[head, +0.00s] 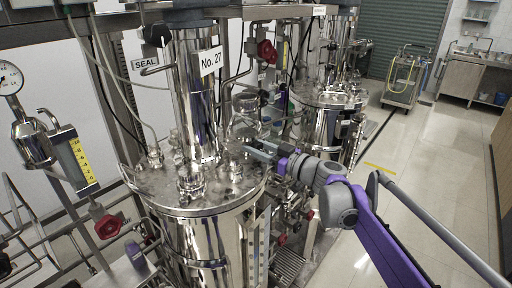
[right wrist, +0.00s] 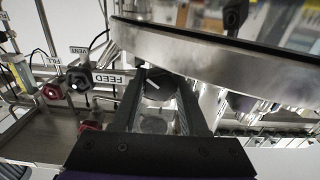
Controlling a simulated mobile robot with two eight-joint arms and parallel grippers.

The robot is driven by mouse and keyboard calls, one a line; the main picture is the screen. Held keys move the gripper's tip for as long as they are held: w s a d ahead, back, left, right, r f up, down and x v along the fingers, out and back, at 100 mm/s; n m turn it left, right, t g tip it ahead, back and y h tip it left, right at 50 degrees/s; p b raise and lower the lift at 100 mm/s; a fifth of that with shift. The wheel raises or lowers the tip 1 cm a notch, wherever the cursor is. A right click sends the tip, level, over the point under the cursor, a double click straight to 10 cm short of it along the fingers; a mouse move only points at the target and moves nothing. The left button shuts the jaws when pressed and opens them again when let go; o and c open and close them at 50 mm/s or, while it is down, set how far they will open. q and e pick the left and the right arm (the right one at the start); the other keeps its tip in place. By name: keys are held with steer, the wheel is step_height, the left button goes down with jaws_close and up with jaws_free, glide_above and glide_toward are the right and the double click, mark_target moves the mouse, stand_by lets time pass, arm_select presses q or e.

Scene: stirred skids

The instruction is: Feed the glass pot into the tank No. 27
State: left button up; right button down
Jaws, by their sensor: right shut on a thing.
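The steel tank (head: 205,240) stands at the middle of the head view, its No. 27 plate (head: 210,61) on the upright cylinder above its lid. My right gripper (head: 255,148) reaches in from the right to the far right side of the lid. In the right wrist view my right gripper (right wrist: 158,78) is shut on a dark round knob (right wrist: 157,90) with a white mark, beside the FEED label (right wrist: 107,78). A small shiny vessel (head: 245,107) stands behind the lid; I cannot tell whether it is the glass pot. My left gripper is out of view.
The tank's curved steel rim (right wrist: 215,60) passes close above the fingers. A red valve wheel (head: 108,227) and a yellow-scaled gauge (head: 75,160) are at the left. Another red wheel (head: 267,51) is behind. A cart (head: 405,75) stands on open floor at the right.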

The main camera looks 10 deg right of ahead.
steer(key=shift+r+m+p, duration=0.15)
steer(key=shift+m+p, duration=0.55)
steer(key=shift+m, duration=0.5)
steer(key=shift+f+m+p, duration=0.2)
steer(key=shift+m+p, duration=0.1)
steer(key=shift+m, duration=0.7)
steer(key=shift+c, duration=2.2)
jaws_free()
steer(key=v, duration=1)
steer(key=shift+s+d+b, duration=0.25)
steer(key=shift+d+b, duration=0.05)
steer(key=shift+b, duration=0.1)
